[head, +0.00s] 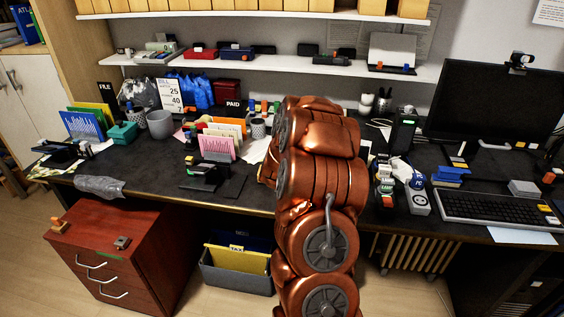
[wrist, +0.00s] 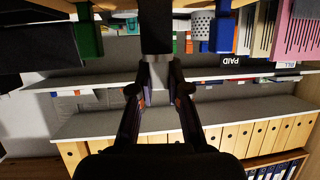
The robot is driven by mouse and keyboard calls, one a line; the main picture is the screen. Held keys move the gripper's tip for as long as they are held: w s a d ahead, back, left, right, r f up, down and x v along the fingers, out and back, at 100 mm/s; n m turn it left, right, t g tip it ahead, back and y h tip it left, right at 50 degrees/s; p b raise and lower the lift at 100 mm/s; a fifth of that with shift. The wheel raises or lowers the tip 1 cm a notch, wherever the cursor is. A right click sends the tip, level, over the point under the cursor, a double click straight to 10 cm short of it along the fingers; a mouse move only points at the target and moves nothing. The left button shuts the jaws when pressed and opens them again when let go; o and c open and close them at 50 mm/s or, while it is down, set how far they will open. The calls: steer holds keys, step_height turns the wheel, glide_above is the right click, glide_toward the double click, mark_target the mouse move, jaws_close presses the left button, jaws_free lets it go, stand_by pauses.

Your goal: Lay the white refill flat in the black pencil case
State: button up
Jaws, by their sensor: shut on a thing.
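My gripper (wrist: 158,68) points at the desk and shelves in the wrist view, where the scene appears upside down. Its fingers are shut on a pale piece (wrist: 158,76) that looks like the white refill; little of it shows. A dark block (wrist: 155,28) stands right at the fingertips, and I cannot tell if it touches them. In the head view my arm hides the gripper and what it holds. A dark case-like thing (head: 327,57) lies on the white shelf and may be the black pencil case; its opening is not clear.
Card holders (head: 217,146), a grey cup (head: 160,124) and a red PAID box (head: 228,92) crowd the desk left of my arm. A monitor (head: 495,102) and keyboard (head: 498,210) fill the right. A red case (head: 200,52) and a blue case (head: 237,53) share the shelf.

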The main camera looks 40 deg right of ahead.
step_height(320, 180, up, 10)
steer(key=shift+r+b, duration=0.1)
steer(key=shift+b, duration=0.4)
steer(key=w+a+f+n+t+y+p, duration=0.1)
steer(key=w+a+n+t+y+p, duration=0.3)
steer(key=a, duration=0.8)
steer(key=w+a+n+g+y, duration=0.15)
steer(key=w+a, duration=0.35)
steer(key=a, duration=0.7)
steer(key=a+n+t+y+p, duration=0.2)
steer(key=a+n+y, duration=0.2)
steer(key=a, duration=1.6)
steer(key=shift+a+f+y+p, duration=0.2)
steer(key=shift+f+y+p, duration=0.15)
steer(key=shift+f, duration=0.1)
